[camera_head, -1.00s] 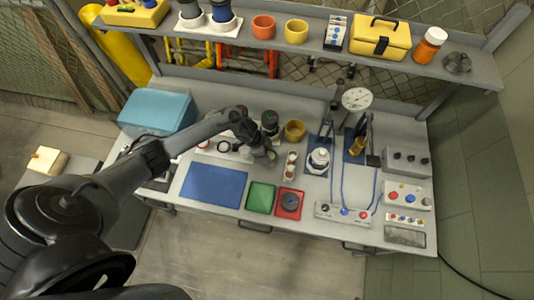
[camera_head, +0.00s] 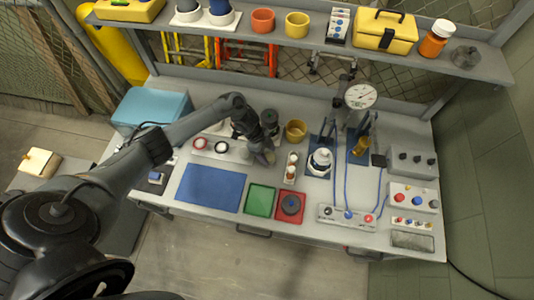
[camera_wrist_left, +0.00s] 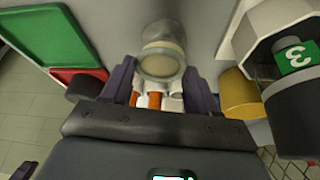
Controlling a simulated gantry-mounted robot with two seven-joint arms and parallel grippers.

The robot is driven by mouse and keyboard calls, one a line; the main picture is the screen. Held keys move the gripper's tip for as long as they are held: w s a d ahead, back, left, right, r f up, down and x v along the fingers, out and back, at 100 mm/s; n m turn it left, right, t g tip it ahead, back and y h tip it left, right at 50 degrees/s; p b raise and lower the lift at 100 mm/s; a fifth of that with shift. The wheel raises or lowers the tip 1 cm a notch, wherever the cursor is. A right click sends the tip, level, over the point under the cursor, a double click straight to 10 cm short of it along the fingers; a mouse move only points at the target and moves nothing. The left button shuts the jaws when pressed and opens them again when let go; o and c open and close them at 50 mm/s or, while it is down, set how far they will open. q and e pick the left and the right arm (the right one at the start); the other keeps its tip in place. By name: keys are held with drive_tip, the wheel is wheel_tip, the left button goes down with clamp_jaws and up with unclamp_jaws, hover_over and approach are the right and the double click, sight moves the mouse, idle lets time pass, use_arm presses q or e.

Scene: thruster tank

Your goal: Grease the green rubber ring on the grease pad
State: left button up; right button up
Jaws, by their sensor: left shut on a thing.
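My left gripper (camera_head: 263,153) points down over the middle of the bench, at the right end of the ring tray (camera_head: 211,154). In the left wrist view its fingers (camera_wrist_left: 160,80) stand apart on both sides of a round, pale-topped piece with a greyish rim (camera_wrist_left: 160,66). I take the held thing to be the green rubber ring, but no green shows there, and fingers and rim hide the contact. The round piece may be the grease pad; I cannot tell whether the ring touches it. A red ring (camera_head: 200,143) and a dark ring (camera_head: 221,147) remain visible in the tray.
A vial rack (camera_head: 290,167) stands close right of the gripper, a gold cup (camera_head: 296,130) behind it. A green tray (camera_head: 260,200) and a red tray (camera_head: 281,213) lie in front. A blue mat (camera_head: 212,187) is bare. A gauge stand (camera_head: 361,97) rises at the right.

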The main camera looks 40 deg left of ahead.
use_arm(q)
drive_tip(key=shift+s+f, duration=0.1)
drive_tip(key=shift+s, duration=0.05)
idle(0.4)
drive_tip(key=shift+p, duration=0.55)
drive_tip(key=shift+n+t+y+p, duration=0.25)
drive_tip(key=shift+n+t+p, duration=0.15)
drive_tip(key=shift+n+p, duration=0.95)
drive_tip(key=shift+n+t+y+p, duration=0.25)
drive_tip(key=shift+n+t+p, duration=0.15)
drive_tip(key=shift+n+p, duration=0.95)
drive_tip(key=shift+s+n+t+y+p, duration=0.1)
drive_tip(key=shift+n+t+y+p, duration=0.3)
drive_tip(key=shift+n+p, duration=1.05)
drive_tip(key=shift+p, duration=0.4)
drive_tip(key=shift+n, duration=0.25)
drive_tip(key=shift+a+f, duration=0.1)
